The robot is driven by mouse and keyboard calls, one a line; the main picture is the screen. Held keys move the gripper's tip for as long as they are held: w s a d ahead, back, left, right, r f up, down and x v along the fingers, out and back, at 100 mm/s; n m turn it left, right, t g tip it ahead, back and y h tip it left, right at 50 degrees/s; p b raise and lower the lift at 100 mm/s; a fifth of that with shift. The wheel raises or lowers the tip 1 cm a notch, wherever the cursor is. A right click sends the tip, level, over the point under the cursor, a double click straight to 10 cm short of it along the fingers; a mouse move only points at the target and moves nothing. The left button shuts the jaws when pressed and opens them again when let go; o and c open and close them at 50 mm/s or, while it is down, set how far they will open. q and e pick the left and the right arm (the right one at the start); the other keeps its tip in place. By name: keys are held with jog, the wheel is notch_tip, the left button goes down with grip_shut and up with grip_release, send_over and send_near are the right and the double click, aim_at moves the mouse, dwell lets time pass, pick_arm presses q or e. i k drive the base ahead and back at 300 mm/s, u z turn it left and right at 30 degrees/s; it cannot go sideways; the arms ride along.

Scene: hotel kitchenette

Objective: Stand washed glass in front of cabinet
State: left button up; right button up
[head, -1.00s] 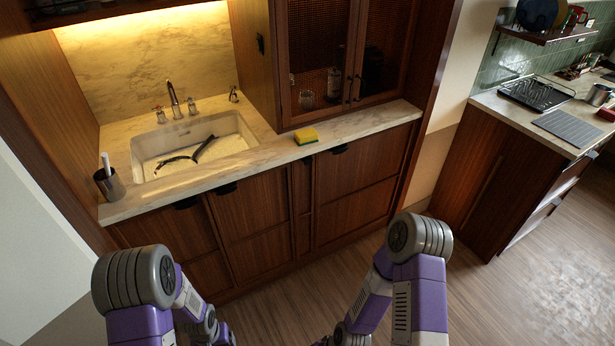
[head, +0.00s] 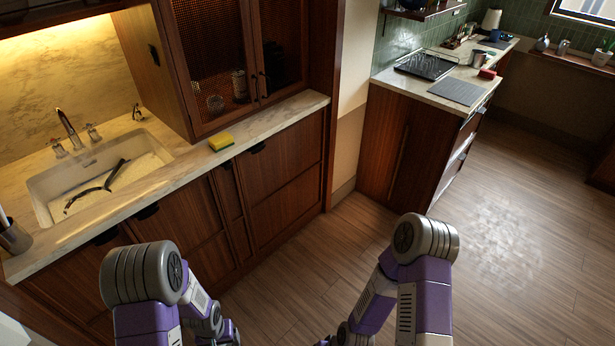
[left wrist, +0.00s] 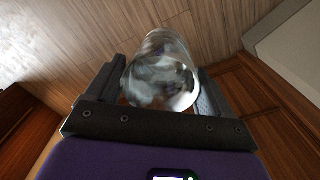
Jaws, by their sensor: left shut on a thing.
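My left gripper (left wrist: 160,85) shows in the left wrist view, shut on a clear glass (left wrist: 162,70) that sits between its two fingers. Wooden floor lies beyond the glass there. In the head view both my arms are low at the front, and neither gripper's fingers can be seen. The wooden cabinet (head: 182,72) with mesh doors stands on the marble counter at upper left. A strip of counter (head: 277,116) in front of its doors is bare.
A yellow-green sponge (head: 221,142) lies on the counter near the cabinet's left front. The sink (head: 45,190) holds a dark bent object. A dark cup (head: 14,238) stands at the counter's left end. A second counter (head: 400,82) with a drying rack is at right. Floor between is clear.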

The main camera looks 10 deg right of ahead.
aim_at(270, 119)
jog(key=z, duration=1.05)
jog(key=i, duration=2.5)
jog(key=u, duration=1.05)
